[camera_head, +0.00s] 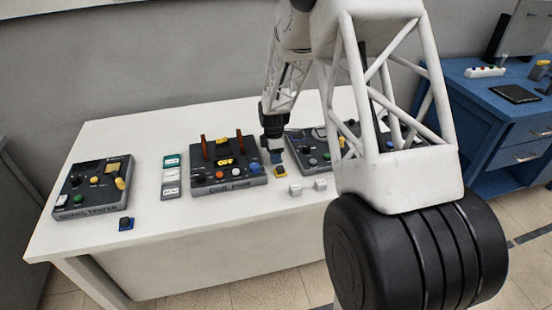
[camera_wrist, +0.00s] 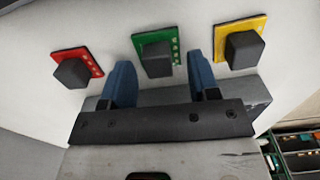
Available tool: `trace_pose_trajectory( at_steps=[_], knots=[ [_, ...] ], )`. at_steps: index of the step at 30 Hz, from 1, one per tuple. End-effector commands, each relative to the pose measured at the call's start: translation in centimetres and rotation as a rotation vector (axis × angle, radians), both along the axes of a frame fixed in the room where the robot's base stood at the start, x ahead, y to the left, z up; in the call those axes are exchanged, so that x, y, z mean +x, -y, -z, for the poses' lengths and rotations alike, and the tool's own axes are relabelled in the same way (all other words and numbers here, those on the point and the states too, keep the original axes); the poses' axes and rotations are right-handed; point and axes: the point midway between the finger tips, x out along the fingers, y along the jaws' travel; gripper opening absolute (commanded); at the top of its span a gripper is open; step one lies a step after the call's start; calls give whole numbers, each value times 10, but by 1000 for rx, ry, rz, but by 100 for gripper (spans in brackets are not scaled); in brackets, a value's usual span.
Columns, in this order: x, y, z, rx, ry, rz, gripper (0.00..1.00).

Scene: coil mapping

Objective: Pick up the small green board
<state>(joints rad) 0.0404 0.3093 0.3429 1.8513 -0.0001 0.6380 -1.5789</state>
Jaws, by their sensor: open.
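The small green board (camera_wrist: 159,51) has a black block (camera_wrist: 157,58) on it and lies on the white table, in the upper middle of the wrist view. My gripper (camera_wrist: 160,68) is open, its two blue fingers to the left and right of the green board's near part in that view. Nothing shows between them but the board and table. How far the fingertips are above it I cannot tell. In the head view my gripper (camera_head: 276,157) is low over the table, and I cannot make out the green board there.
A red board (camera_wrist: 77,67) lies left and a yellow board (camera_wrist: 240,42) right, each with a black block. A blue board (camera_head: 126,223) lies farther left on the table (camera_head: 200,240). A coil panel (camera_head: 228,165), a board tester (camera_head: 94,187) and white blocks (camera_head: 295,189) stand nearby.

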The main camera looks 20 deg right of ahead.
Motion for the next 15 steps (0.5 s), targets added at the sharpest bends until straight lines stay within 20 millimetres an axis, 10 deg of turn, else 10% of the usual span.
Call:
trace_pose_trajectory(
  at_steps=[4, 15],
  knots=[
    [0, 0, 0, 0, 0, 0, 55],
    [0, 0, 0, 0, 0, 0, 2]
  ],
)
